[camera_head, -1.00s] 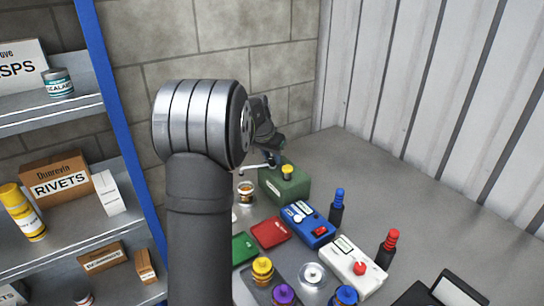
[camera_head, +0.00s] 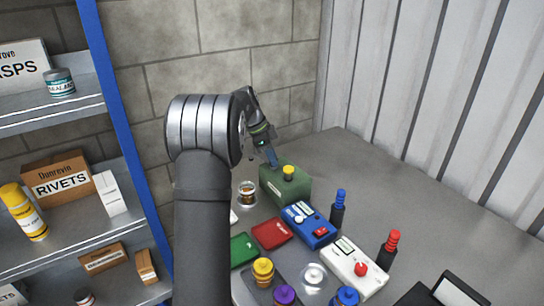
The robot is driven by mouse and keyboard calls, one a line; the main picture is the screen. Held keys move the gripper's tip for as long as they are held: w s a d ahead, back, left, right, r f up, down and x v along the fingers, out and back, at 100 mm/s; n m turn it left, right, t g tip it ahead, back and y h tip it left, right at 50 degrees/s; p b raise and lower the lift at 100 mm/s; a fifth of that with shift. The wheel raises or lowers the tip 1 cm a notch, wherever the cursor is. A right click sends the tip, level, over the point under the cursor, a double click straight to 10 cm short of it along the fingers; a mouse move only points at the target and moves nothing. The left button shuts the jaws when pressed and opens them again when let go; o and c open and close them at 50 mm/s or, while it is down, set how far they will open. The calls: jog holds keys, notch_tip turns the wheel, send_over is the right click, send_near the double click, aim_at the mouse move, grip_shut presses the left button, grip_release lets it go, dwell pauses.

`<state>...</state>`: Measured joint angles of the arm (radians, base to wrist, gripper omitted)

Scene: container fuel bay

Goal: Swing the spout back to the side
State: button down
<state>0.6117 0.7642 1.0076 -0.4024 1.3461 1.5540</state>
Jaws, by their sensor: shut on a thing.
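The green fuel box (camera_head: 287,185) with a yellow cap (camera_head: 288,172) stands on the bench near the back wall. My gripper (camera_head: 271,158) points down at the back left top edge of this box. Its jaws are small here and shut on the spout, which they and the box mostly hide. I cannot make out the spout's free end. A small glass jar (camera_head: 247,188) with amber contents stands just left of the green box, and no spout shows above it.
A blue box (camera_head: 308,226), a white box (camera_head: 352,270), a red case (camera_head: 271,233) and a green case (camera_head: 243,250) lie in front. Blue (camera_head: 338,212) and red (camera_head: 389,252) bottles stand to the right. The right side of the bench is mostly clear.

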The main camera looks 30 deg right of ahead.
jog(key=shift+w+m+g+y, duration=0.1)
jog(key=shift+m+g+y, duration=0.3)
jog(key=shift+m, duration=1.1)
jog(key=c, duration=1.1)
grip_release()
jog(key=shift+c, duration=0.2)
jog(key=shift+r, duration=0.1)
jog(key=v, duration=1.7)
jog(key=shift+w, duration=0.25)
